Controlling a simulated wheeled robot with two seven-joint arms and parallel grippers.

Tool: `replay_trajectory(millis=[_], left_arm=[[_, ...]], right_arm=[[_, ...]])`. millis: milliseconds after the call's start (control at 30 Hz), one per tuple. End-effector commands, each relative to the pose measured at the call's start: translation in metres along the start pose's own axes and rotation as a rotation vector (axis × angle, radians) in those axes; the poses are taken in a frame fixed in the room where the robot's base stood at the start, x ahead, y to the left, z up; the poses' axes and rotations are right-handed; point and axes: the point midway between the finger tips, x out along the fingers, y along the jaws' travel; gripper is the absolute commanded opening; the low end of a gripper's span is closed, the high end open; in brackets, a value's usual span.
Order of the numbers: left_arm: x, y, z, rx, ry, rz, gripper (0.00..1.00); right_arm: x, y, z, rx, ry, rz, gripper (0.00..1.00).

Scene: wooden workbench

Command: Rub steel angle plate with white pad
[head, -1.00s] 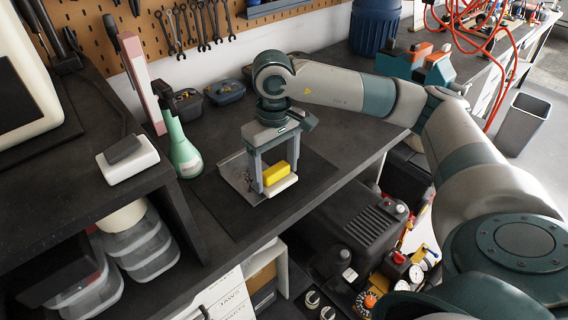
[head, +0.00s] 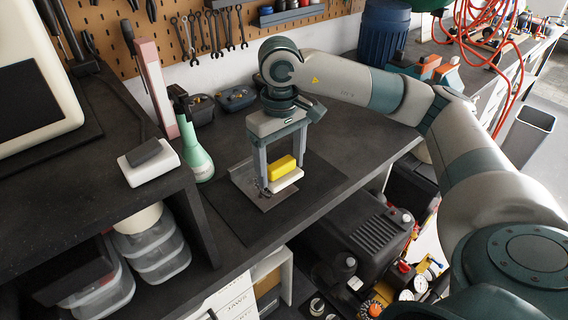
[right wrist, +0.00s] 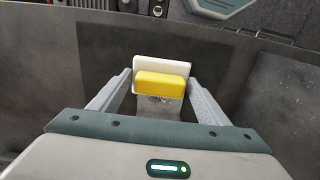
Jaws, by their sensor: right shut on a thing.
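The white pad (head: 286,182) has a yellow block-shaped grip (head: 283,168) on top. My right gripper (head: 282,180) points down and is shut on the yellow grip, with a finger on either side. The steel angle plate (head: 246,180) lies on a dark mat, partly under the pad. Dark smudges show on its surface near the gripper. The pad is over its back right part; I cannot tell for certain that they touch. The right wrist view shows the yellow grip (right wrist: 163,84) in front of the white pad (right wrist: 150,65). My left gripper is out of view.
A green bottle (head: 195,153) stands left of the mat (head: 318,182). Small dark bins (head: 236,98) sit behind. A white block with a grey top (head: 150,163) rests on the left shelf. The mat's right part is clear. The bench's front edge is close.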

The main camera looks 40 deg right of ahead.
Motion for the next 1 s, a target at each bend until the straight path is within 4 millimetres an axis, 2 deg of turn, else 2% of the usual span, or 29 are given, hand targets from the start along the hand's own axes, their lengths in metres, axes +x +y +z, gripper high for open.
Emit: replay_trajectory(millis=[33, 167, 600, 1000], left_arm=[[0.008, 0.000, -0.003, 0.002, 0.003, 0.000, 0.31], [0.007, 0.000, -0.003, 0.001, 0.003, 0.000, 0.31], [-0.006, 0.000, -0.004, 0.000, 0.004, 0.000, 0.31], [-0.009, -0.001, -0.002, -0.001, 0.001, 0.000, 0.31]], right_arm=[[0.008, 0.000, 0.000, 0.000, 0.000, 0.000, 0.52], [0.005, 0.000, 0.000, 0.000, 0.001, 0.000, 0.52], [-0.024, 0.000, 0.000, 0.000, 0.001, 0.000, 0.52], [-0.028, 0.000, 0.000, 0.000, 0.000, 0.000, 0.52]])
